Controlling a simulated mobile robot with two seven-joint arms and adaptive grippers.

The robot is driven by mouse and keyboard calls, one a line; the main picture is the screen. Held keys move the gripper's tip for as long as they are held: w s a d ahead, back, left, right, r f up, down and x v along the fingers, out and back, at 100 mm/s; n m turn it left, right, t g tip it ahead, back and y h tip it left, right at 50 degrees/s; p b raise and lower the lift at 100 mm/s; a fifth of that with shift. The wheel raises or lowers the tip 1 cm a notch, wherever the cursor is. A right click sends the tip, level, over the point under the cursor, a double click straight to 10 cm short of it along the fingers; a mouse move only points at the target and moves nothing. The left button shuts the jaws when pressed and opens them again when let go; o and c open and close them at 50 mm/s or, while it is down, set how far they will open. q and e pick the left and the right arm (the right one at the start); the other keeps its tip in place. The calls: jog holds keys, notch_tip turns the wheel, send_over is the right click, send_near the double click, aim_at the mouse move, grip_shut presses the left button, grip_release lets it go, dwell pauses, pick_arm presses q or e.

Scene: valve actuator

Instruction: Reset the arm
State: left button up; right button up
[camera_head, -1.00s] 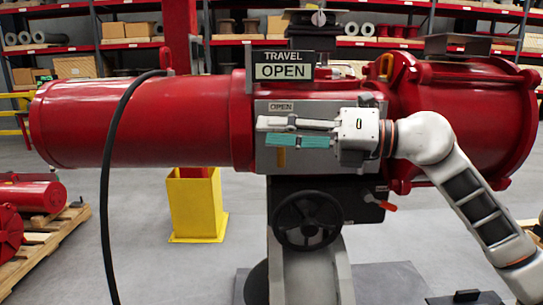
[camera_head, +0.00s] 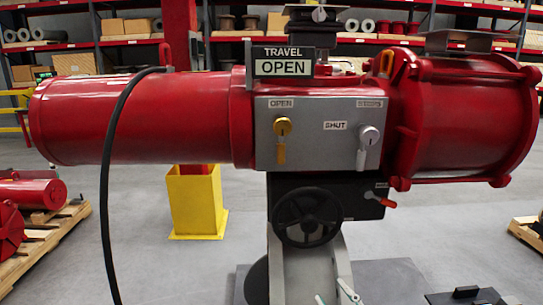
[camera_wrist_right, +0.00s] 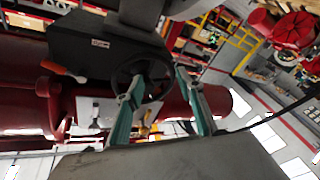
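The red valve actuator (camera_head: 145,118) lies across the head view. Its grey panel has a yellow key-like handle (camera_head: 282,140) under the OPEN label and a silver one (camera_head: 367,148) under the right label. A SHUT label sits between them. A sign above reads TRAVEL OPEN. Below the panel is a black handwheel (camera_head: 307,219), also in the wrist view (camera_wrist_right: 143,83). My right gripper (camera_head: 335,294) shows only its fingertips at the bottom edge, below the handwheel. In the wrist view its teal-padded fingers (camera_wrist_right: 160,85) stand apart with nothing held. My left gripper is out of view.
A black box (camera_head: 345,195) with an orange-red lever (camera_head: 381,200) is right of the handwheel. A black hose (camera_head: 104,190) hangs at left. A yellow post base (camera_head: 196,203) and a pallet (camera_head: 45,235) with red parts stand behind. Shelves line the back.

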jog(key=s+d+f+m+g+h, duration=0.2)
jog(key=s+f+m+g, duration=0.1)
jog(key=s+f, duration=0.7)
jog(key=s+d+f+m+g+h, duration=0.2)
jog(key=s+d+f+m+g, duration=0.1)
jog(key=s+f, duration=0.7)
notch_tip(320, 180, down, 5)
jog(key=shift+s+r+m+g, duration=0.2)
jog(key=shift+m+g, duration=0.2)
jog(key=shift+g, duration=0.2)
